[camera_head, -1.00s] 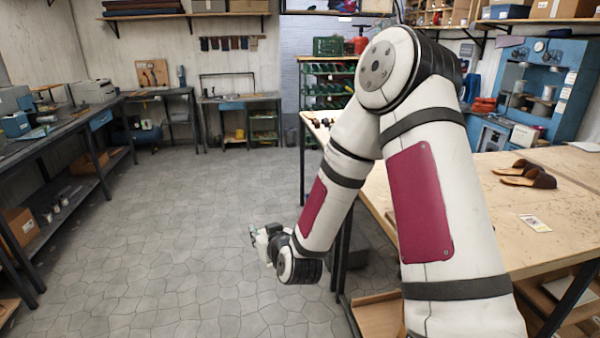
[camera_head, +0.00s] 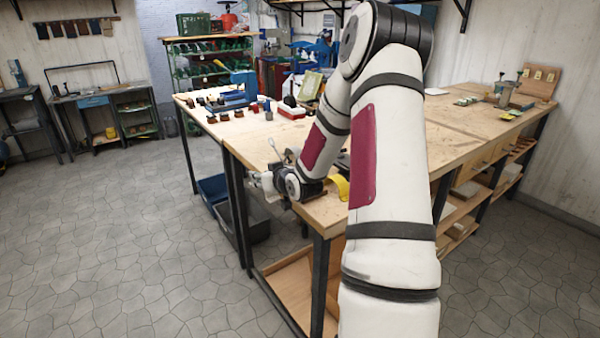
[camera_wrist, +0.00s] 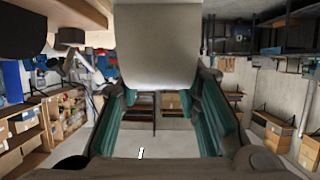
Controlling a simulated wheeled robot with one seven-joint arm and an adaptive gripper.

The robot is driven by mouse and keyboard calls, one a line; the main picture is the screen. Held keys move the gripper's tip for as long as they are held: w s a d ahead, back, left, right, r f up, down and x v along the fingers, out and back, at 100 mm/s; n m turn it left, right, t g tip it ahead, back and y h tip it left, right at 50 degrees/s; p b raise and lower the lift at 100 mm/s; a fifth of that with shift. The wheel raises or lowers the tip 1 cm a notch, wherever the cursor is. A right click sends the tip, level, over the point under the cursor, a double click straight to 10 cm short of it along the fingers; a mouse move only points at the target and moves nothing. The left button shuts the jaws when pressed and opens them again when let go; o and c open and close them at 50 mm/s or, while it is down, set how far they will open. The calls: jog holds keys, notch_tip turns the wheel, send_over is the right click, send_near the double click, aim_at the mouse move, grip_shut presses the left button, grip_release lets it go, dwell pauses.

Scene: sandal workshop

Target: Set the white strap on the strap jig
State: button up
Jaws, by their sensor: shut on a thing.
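My gripper (camera_head: 259,181) is low beside the near left edge of the wooden bench, over the floor side, in the head view. In the wrist view its teal-padded fingers (camera_wrist: 163,88) stand apart on both sides of a broad, pale, plain piece, which I take to be the white strap (camera_wrist: 160,42). The piece fills the upper middle, and my gripper is shut on it. In the head view the strap is too small to make out. I cannot pick out the strap jig for sure; my arm hides part of the bench.
The wooden bench (camera_head: 250,140) carries small dark blocks, a blue press (camera_head: 238,90), a red-and-white box (camera_head: 292,112) and a yellow curved piece (camera_head: 340,187) close to my wrist. A metal stand (camera_head: 504,93) is at the far right. Bins (camera_head: 245,215) sit below. Floor at left is clear.

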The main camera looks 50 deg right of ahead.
jog(key=d, duration=0.3)
jog(key=s+d+p, duration=0.1)
jog(key=d, duration=0.2)
jog(key=s+d, duration=0.1)
jog(key=d, duration=0.2)
jog(key=shift+s+d+p, duration=0.15)
jog(key=shift+d+p, duration=0.1)
jog(key=shift+p, duration=0.05)
jog(key=d, duration=0.2)
jog(key=s+d+p, duration=0.1)
jog(key=d, duration=0.1)
jog(key=shift+w+a+f, duration=0.1)
jog(key=shift+a+f, duration=0.2)
jog(key=shift+f, duration=0.4)
jog(key=shift+f, duration=0.15)
jog(key=o, duration=0.9)
